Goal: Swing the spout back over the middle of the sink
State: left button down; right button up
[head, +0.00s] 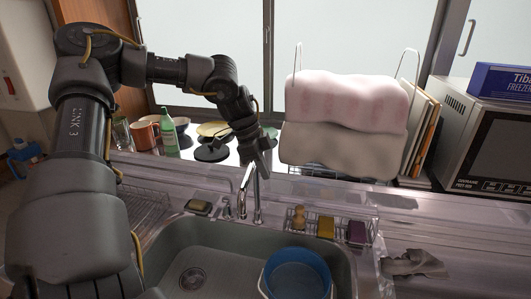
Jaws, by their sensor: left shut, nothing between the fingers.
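The chrome faucet spout (246,186) rises at the back edge of the grey sink (225,262), near the middle of the view. Its upper end is close to my left gripper (265,170), which comes down from above on its right side. The left gripper is shut and empty. I cannot tell whether its fingers touch the spout. The spout's tip is partly hidden by the gripper, so its exact direction is unclear. My right gripper is not in view.
A blue bucket (298,273) stands in the sink's right part. A sponge caddy (328,229) sits behind it. A towel rack with pink and white towels (345,110) stands right of the gripper. A green bottle (169,135), mugs and plates stand behind left.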

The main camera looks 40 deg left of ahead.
pick_arm(q)
jog(key=shift+s+a+f+p, duration=0.1)
jog(key=shift+s+a+p, duration=0.3)
jog(key=shift+s+a, duration=0.6)
jog(key=shift+w, duration=0.2)
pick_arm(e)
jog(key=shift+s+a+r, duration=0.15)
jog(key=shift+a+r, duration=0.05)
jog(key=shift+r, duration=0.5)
